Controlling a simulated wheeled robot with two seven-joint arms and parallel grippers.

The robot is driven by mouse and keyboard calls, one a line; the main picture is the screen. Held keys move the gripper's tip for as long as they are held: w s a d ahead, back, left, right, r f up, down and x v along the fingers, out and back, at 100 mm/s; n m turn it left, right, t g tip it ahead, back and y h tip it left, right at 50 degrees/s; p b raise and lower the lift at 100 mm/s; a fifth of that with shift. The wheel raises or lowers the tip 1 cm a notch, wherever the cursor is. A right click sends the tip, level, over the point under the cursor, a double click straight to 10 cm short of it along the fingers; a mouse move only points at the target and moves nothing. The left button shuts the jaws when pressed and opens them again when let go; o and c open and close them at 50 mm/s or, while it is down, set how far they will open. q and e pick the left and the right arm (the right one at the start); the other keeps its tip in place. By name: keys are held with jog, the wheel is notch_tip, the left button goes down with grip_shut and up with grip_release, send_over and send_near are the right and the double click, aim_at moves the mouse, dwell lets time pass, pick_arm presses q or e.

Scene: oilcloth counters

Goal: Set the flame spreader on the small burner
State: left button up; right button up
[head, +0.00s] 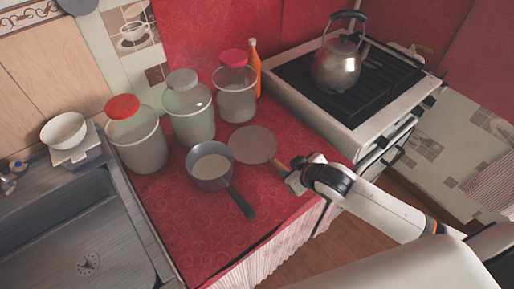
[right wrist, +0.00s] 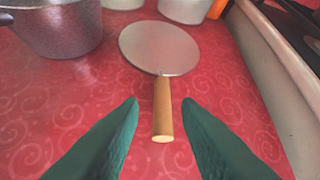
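The flame spreader, a flat round grey disc with a wooden handle, lies on the red oilcloth in the head view (head: 253,144) and in the right wrist view (right wrist: 160,47). Its handle points toward my right gripper (head: 287,174). In the right wrist view the green fingers are apart, with the handle in the gap between their tips, not visibly clamped. The stove (head: 287,101) stands at the right of the counter with a dark grate on top. A metal kettle (head: 337,67) stands on the grate. I cannot make out the small burner. My left gripper is out of view.
A saucepan (head: 211,168) sits left of the disc, its dark handle toward the counter's front edge. Behind are lidded jars (head: 138,145), (head: 190,118), (head: 236,98) and an orange bottle (head: 254,72). A sink (head: 90,225) and scale with a bowl (head: 64,130) are left.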

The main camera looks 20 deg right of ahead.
aim_at(277, 163)
jog(key=x, duration=0.3)
jog(key=shift+w+f, duration=0.2)
jog(key=shift+w, duration=0.05)
jog(key=shift+w+r+p+x, duration=0.1)
jog(key=shift+p+x, duration=0.05)
jog(key=shift+x, duration=1.2)
jog(key=shift+w+r+p+x, duration=0.1)
jog(key=shift+p+x, duration=0.05)
jog(key=shift+x, duration=1.2)
jog(key=shift+r, duration=0.1)
grip_shut()
